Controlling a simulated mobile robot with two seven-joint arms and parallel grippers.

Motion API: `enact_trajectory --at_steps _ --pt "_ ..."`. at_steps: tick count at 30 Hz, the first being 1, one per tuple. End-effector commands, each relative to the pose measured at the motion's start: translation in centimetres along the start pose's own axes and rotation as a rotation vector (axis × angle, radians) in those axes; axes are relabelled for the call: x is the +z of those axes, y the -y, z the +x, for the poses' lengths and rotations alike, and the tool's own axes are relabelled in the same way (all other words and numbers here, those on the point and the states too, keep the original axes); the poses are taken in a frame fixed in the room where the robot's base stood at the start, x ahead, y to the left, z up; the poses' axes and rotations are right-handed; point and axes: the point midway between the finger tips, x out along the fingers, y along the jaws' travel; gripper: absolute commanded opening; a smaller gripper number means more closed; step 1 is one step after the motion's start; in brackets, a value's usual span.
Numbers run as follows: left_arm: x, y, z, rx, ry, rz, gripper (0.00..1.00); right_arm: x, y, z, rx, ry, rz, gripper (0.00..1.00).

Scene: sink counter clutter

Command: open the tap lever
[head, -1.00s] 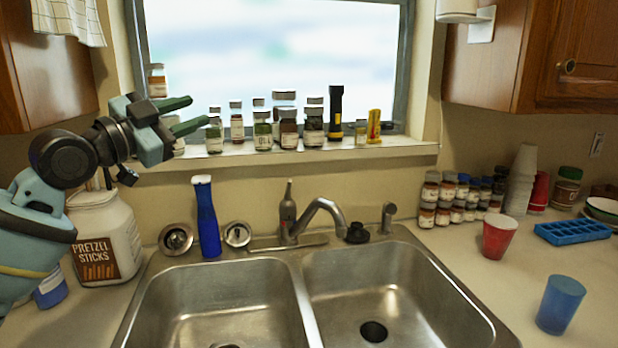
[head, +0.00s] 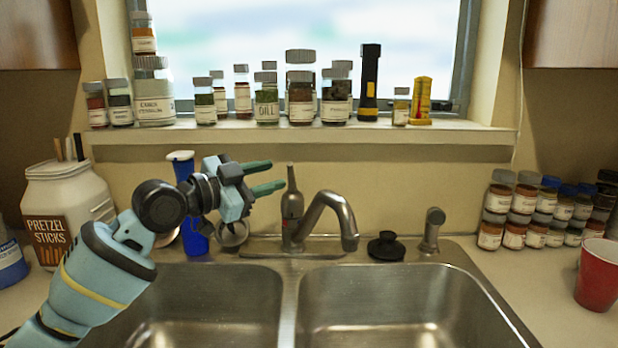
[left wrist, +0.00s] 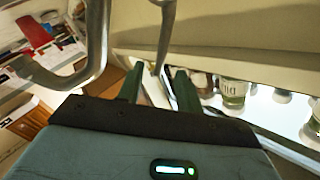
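The tap (head: 327,215) is a grey metal faucet with a curved spout behind the double sink. Its upright lever (head: 292,207) stands on the body at the left, narrowing to a thin tip. My left gripper (head: 278,175) is open and empty, its two dark green fingers pointing right, close to the lever's tip. In the left wrist view the lever (left wrist: 164,40) comes down from the top towards the gap between the open fingers (left wrist: 157,82), and the spout (left wrist: 98,40) curves at the left. I cannot tell whether a finger touches the lever. My right gripper is not in view.
A blue bottle (head: 194,236) stands behind my left wrist. Spice jars (head: 302,100) and a black flashlight (head: 369,85) line the window sill above. A black stopper (head: 386,247) and a sprayer (head: 432,230) sit right of the tap. Both sink basins (head: 400,310) look empty.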

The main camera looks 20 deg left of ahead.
Motion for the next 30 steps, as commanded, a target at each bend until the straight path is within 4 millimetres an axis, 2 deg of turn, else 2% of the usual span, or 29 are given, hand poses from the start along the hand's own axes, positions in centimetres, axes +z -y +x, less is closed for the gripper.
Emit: enact_trajectory --at_steps 8,21,30 --pt "-0.2 0.1 0.7 -0.001 -0.002 -0.001 0.36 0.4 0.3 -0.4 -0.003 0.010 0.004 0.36" --pt "-0.3 0.1 6.5 -0.001 -0.003 -0.002 0.36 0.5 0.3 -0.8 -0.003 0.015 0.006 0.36" --pt "-0.2 0.1 7.8 -0.001 -0.002 0.000 0.36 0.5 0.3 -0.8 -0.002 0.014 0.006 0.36"
